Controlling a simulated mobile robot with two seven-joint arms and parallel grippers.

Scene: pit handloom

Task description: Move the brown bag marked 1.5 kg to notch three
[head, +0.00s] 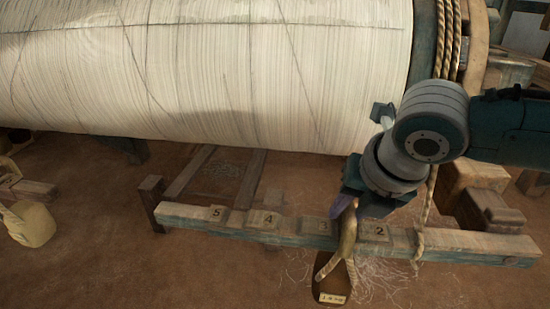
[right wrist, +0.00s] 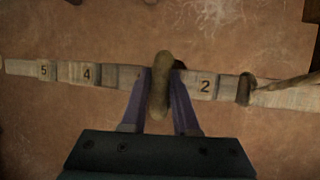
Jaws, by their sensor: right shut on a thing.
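The brown bag (head: 330,287) hangs at the near side of the notched wooden beam (head: 460,240), low in the head view. Its small label is too blurred to read surely. My right gripper (head: 346,205) is shut on the bag's thick tan loop (head: 347,235), just above the beam. In the right wrist view the loop (right wrist: 160,85) stands between the two purple fingers (right wrist: 162,105), across the beam between plates 4 and 2. In the head view it is beside plate 3 (head: 322,227), between it and plate 2 (head: 373,233). Whether it rests on the beam is unclear. My left gripper is out of view.
Plates 4 (head: 267,220) and 5 (head: 217,214) are farther left on the beam. A rope (head: 425,205) goes around the beam right of plate 2. The large white warp roller (head: 200,70) is behind. A pale bag (head: 28,222) is at far left.

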